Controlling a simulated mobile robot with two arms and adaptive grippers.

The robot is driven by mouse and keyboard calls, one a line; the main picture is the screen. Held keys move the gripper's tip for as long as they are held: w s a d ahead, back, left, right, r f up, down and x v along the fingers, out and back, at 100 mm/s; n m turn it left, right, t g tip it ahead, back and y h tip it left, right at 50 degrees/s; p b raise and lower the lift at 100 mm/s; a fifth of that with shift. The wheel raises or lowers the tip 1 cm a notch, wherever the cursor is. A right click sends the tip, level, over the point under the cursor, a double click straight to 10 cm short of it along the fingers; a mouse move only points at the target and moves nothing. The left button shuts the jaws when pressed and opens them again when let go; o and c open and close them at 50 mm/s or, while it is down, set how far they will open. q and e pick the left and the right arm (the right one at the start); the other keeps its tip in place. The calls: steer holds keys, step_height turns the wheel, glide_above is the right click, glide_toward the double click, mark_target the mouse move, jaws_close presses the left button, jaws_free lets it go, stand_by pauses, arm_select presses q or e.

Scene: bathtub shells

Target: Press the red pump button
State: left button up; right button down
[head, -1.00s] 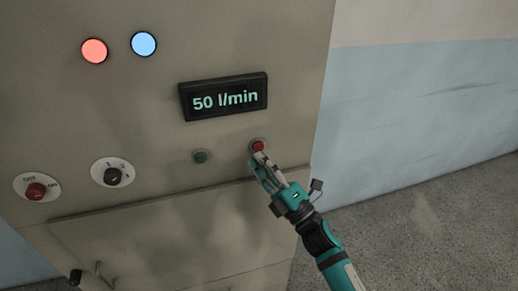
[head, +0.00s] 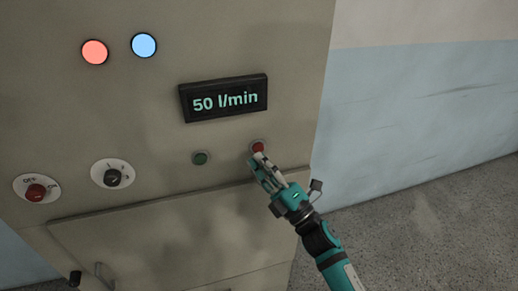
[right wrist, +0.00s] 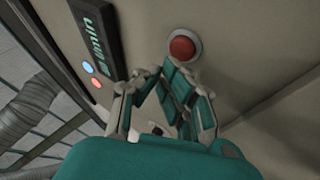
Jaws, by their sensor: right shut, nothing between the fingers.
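The red pump button (head: 258,147) sits on the cabinet front, below the right end of the display. It also shows in the right wrist view (right wrist: 184,47), round, in a pale ring. My right gripper (head: 257,162) is shut and empty, its fingertips just below the button in the head view. In the right wrist view its fingers (right wrist: 158,75) come together to the lower left of the button, and the button's face is uncovered. I cannot tell whether the tips touch the panel. My left gripper is in neither view.
A green button (head: 200,158) is left of the red one. The display (head: 224,97) reads 50 l/min. Two rotary knobs (head: 37,192) (head: 113,176) and red (head: 95,52) and blue (head: 144,45) lamps are further left. A ledge runs below the buttons.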

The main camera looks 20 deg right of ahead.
steer(key=shift+w, duration=0.2)
stand_by(0.4)
steer(key=shift+w, duration=0.25)
steer(key=shift+w, duration=0.4)
stand_by(0.6)
steer(key=shift+s, duration=0.85)
steer(key=s, duration=0.5)
stand_by(0.4)
steer(key=shift+d, duration=0.1)
stand_by(0.5)
